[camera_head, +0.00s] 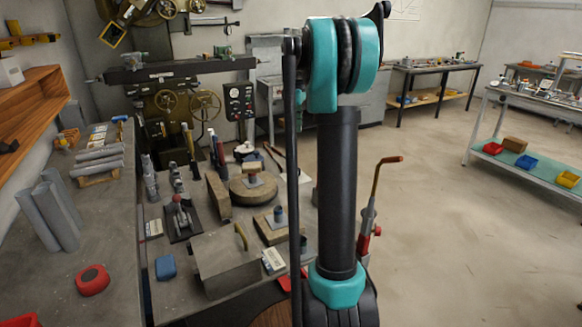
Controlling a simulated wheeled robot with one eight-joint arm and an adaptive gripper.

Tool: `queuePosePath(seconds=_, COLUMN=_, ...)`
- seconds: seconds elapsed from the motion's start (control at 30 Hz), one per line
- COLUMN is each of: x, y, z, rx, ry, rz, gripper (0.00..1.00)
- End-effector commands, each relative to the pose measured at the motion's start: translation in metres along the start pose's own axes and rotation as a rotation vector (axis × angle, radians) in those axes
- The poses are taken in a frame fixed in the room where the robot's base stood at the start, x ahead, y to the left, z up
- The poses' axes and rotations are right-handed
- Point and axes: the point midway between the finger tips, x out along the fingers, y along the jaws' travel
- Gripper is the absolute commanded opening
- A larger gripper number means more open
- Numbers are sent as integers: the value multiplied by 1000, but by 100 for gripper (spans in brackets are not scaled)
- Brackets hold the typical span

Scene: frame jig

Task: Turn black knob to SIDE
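I cannot pick out a black knob or any SIDE marking for certain. A small dark fixture (181,220) with an upright, red-tipped handle stands on the workbench. A dark control panel (239,101) with several small round dials or buttons is on the machine at the back; its labels are too small to read. My black and teal arm stands upright at the middle of the picture and hides part of the bench and what lies behind it. My gripper is not in view.
The workbench (207,302) holds a grey block (225,262), a round wooden disc (253,188) and several small parts. A tool with an orange handle (388,161) rises right of my arm. The floor (460,240) at right is clear. A shelved bench (530,165) stands beyond.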

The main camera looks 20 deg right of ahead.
Motion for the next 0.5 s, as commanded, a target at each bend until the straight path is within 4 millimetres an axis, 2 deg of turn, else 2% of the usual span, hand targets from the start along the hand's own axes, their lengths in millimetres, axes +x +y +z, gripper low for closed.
queuePosePath(seconds=0.5, x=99, y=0, z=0, rx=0, ry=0, rz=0, gripper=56)
